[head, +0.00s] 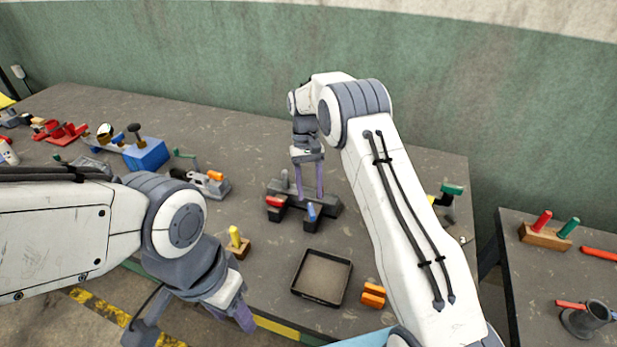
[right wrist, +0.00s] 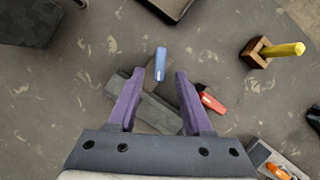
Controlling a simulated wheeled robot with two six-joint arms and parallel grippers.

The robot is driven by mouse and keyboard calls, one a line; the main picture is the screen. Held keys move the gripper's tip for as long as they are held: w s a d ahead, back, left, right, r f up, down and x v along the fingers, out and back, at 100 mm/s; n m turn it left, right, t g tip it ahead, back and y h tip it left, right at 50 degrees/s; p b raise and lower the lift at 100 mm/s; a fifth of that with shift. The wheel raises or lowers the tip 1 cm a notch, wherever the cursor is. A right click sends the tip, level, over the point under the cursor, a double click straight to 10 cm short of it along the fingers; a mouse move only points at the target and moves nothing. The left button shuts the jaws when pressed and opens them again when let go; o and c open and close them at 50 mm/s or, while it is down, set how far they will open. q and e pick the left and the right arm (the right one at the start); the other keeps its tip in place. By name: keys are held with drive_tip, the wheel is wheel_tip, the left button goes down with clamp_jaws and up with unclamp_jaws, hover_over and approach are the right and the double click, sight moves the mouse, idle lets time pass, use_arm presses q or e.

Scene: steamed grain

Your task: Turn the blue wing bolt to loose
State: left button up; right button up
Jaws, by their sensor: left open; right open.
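The blue wing bolt (head: 311,212) stands on a front arm of a dark grey fixture (head: 331,203) on the table. A red wing bolt (head: 274,202) sits on the fixture's other front arm, to the left. My right gripper (head: 309,194) is open above the fixture, behind the blue bolt. In the right wrist view the blue bolt (right wrist: 161,62) shows just beyond the open fingertips (right wrist: 159,76), between their lines, and the red bolt (right wrist: 212,102) lies outside the right finger. Whether the fingers touch the fixture is unclear. My left gripper (head: 192,326) is open and empty at the table's front edge.
A shallow dark tray (head: 322,276) and an orange block (head: 373,295) lie in front of the fixture. A yellow peg on a wooden block (head: 236,242) stands near my left arm. Clamps and a blue box (head: 148,153) are at the left. A second table (head: 540,275) is at the right.

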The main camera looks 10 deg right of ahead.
drive_tip(key=v, duration=0.6)
idle(0.3)
